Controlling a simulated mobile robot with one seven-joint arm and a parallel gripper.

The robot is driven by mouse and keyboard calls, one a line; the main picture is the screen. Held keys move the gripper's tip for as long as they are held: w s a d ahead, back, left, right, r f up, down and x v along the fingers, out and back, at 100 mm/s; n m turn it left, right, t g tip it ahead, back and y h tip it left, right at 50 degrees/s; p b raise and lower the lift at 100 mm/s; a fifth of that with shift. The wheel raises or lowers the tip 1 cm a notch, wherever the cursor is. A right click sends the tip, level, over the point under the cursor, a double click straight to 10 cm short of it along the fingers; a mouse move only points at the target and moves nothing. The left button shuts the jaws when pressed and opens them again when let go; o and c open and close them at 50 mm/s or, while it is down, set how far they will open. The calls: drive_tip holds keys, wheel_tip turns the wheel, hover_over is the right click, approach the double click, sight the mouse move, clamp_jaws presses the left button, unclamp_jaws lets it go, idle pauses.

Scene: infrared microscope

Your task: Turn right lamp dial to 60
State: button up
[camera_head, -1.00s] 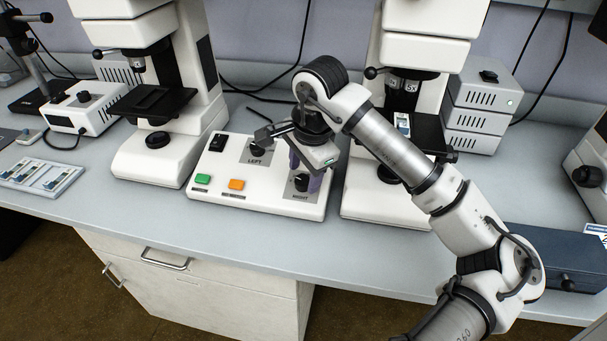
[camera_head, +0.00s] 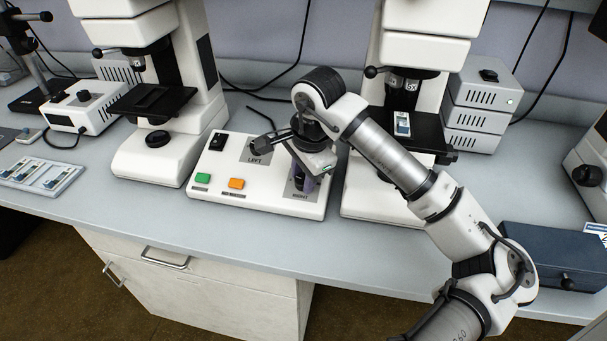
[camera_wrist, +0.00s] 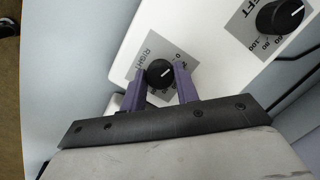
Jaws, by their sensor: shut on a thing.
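The right lamp dial (camera_wrist: 159,72) is a round black knob with a short white pointer line, on a grey plate marked RIGHT. In the wrist view its pointer aims toward the upper right, toward the scale. The scale numbers are small and partly covered by a finger, so the exact setting cannot be read. My gripper (camera_wrist: 160,75) has its two purple fingers shut on the dial, one on each side. In the head view my gripper (camera_head: 304,180) is low over the right side of the white control box (camera_head: 265,193) and mostly hides the dial.
The left dial (camera_wrist: 281,16) is on the same box, with a green button (camera_head: 203,178), an orange button (camera_head: 236,184) and a black switch (camera_head: 219,141). Microscopes stand on both sides, the right one (camera_head: 380,200) close to my arm. The bench strip in front is clear.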

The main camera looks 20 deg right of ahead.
drive_tip(key=shift+f+b, duration=0.15)
drive_tip(key=shift+b, duration=0.25)
drive_tip(key=m+b, duration=0.1)
drive_tip(key=b, duration=0.1)
drive_tip(key=m+b, duration=0.2)
drive_tip(key=shift+f+t, duration=0.2)
drive_tip(key=shift+t, duration=0.1)
drive_tip(key=m+t+b, duration=0.1)
drive_tip(key=m+b, duration=0.4)
drive_tip(key=b, duration=0.1)
drive_tip(key=shift+s+b, duration=0.1)
drive_tip(key=shift+b, duration=0.2)
drive_tip(key=m+b, duration=0.4)
drive_tip(key=shift+s+m+t+h, duration=0.1)
drive_tip(key=shift+m+t+h, duration=0.3)
drive_tip(key=m+b, duration=0.1)
drive_tip(key=m, duration=0.1)
drive_tip(key=m+b, duration=0.2)
drive_tip(key=shift+a+r+m+h, duration=0.1)
drive_tip(key=shift+r+m+h, duration=0.1)
drive_tip(key=shift+m+h, duration=0.2)
drive_tip(key=o, duration=1)
drive_tip(key=shift+c, duration=0.2)
drive_tip(key=shift+r, duration=0.1)
